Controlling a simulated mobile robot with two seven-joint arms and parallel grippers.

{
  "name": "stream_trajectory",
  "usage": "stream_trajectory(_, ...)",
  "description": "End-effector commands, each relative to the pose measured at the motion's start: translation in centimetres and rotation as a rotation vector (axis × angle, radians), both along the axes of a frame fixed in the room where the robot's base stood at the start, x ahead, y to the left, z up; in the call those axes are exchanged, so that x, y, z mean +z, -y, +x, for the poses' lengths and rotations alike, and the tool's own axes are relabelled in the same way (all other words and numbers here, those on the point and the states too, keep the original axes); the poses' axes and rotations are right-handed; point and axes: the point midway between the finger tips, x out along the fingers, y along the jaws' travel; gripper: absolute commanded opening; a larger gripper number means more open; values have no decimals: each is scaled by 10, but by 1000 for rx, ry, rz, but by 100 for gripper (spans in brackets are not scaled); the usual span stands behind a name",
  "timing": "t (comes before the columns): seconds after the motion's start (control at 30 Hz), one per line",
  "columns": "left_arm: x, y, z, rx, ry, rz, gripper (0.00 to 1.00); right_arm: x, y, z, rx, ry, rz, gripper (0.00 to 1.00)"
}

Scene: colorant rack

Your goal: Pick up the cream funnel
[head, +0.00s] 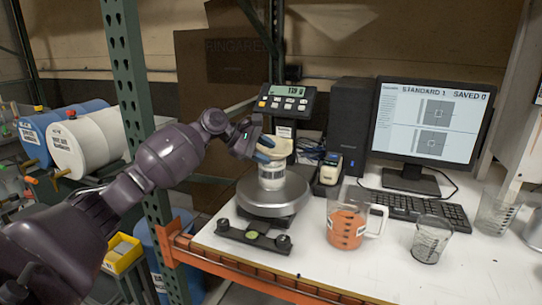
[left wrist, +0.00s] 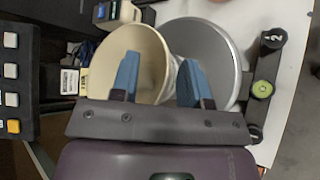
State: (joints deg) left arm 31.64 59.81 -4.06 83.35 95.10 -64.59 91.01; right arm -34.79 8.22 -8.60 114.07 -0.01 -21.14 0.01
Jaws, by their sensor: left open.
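The cream funnel (head: 281,147) sits on top of a white labelled jar (head: 271,177), which stands on the round metal scale pan (head: 297,196). My left gripper (head: 264,150) is at the funnel's near left side, with its blue fingertips close to the wide mouth. The left wrist view looks down on the funnel mouth (left wrist: 147,40). There my left gripper (left wrist: 159,80) is open, one finger over the mouth and the other outside its right wall. Whether either finger touches the funnel I cannot tell. My right gripper is not in view.
The scale display (head: 286,99) stands behind the pan. A levelling bar (head: 252,237) lies in front. An orange-filled pitcher (head: 346,226), an empty beaker (head: 430,240), a keyboard (head: 412,207) and a monitor (head: 429,125) are to the right. A green rack post (head: 128,70) rises near my left arm.

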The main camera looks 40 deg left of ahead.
Motion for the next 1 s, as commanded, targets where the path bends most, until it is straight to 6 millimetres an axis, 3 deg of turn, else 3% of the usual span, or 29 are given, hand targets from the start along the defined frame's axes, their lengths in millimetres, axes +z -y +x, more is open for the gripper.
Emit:
stream_trajectory(0.23, -1, 1, 1, 0, 0, 0, 42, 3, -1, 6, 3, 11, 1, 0)
stream_trajectory(0.5, -1, 1, 1, -1, 1, 1, 0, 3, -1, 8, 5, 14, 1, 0)
stream_trajectory(0.87, 1, 1, 1, 0, 1, 0, 0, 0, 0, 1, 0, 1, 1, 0)
stream_trajectory(1.0, 13, 1, 1, 0, 4, 1, 0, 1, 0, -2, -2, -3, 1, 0)
